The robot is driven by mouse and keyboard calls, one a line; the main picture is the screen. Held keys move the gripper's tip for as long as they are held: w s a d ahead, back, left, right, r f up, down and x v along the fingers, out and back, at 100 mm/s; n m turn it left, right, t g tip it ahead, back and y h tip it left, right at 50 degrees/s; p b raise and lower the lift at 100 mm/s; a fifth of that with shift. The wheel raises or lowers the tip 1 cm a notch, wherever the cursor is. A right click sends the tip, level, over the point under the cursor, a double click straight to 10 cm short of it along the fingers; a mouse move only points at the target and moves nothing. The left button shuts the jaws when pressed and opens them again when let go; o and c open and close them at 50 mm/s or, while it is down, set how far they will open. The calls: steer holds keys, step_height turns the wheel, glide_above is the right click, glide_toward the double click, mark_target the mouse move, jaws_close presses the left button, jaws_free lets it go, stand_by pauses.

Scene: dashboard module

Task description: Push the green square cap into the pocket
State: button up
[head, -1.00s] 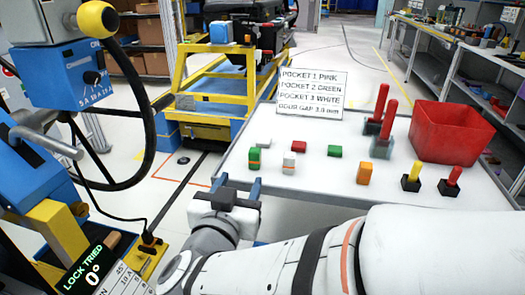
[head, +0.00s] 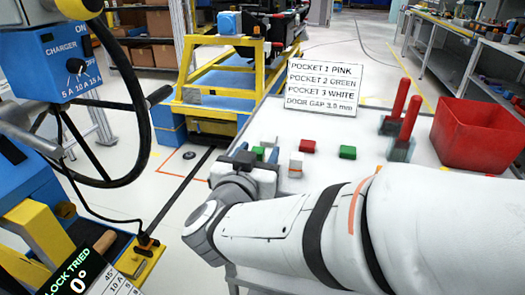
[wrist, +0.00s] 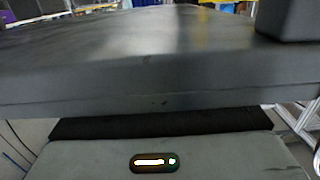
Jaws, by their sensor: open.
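Two green pieces show on the white table in the head view. One green piece (head: 348,152) lies right of a red block. Another (head: 258,152) shows just beyond my gripper (head: 244,158), partly hidden by it. I cannot tell which is the square cap. My gripper is open over the table's left edge, and I see nothing held in it. No pocket is recognisable in the head view. A sign (head: 322,85) reads pocket 1 pink, pocket 2 green, pocket 3 white, door gap 3.0 mm.
Red-handled pieces (head: 404,125) and a red bin (head: 478,135) stand at the right. A blue charger with a wheel rim (head: 143,100) is at the left. My arm hides the table's front.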

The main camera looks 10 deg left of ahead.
steer(key=shift+w+d+f, duration=0.1)
steer(key=shift+w, duration=0.9)
steer(key=c, duration=1.1)
